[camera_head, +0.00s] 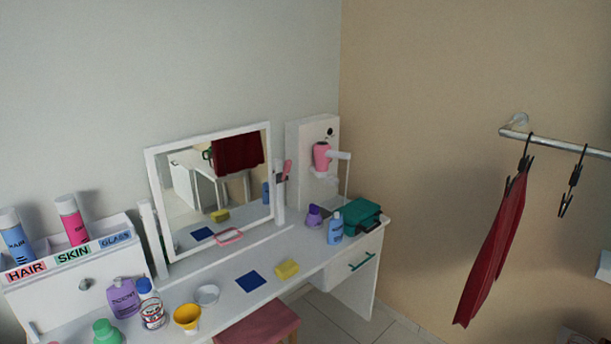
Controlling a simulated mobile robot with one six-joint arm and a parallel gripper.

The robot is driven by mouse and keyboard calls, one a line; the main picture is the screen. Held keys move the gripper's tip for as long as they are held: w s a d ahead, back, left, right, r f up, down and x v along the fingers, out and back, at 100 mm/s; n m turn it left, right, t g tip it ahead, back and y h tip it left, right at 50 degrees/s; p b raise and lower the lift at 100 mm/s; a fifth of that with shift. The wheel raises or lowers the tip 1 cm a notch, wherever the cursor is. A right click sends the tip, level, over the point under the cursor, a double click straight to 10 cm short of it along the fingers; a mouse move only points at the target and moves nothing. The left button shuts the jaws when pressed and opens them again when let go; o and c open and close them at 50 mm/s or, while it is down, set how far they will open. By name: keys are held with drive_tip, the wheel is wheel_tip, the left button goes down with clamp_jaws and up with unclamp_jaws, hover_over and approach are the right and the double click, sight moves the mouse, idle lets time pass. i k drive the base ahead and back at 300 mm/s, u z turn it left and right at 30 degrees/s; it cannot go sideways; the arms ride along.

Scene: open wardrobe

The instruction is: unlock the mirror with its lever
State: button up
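The mirror (204,185) stands on the white dressing table (225,290), framed in white between two upright posts. It leans slightly and reflects a dark red cloth and part of the table. A small red-pink lever-like part (287,168) sticks up at the top of the right post. I cannot tell from this view whether the mirror is locked. My gripper is not in view.
Bottles (335,228) and a green case (362,216) stand at the right end. Left are a labelled rack (70,256) and several bottles and cups. A pink stool (262,326) stands in front; red cloth (492,255) hangs right.

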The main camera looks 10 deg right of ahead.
sight(288, 165)
drive_tip(key=k, duration=0.3)
drive_tip(key=u, duration=0.15)
drive_tip(key=i, duration=0.9)
drive_tip(key=u, duration=4.2)
drive_tip(key=i, duration=0.1)
drive_tip(key=z, duration=2.75)
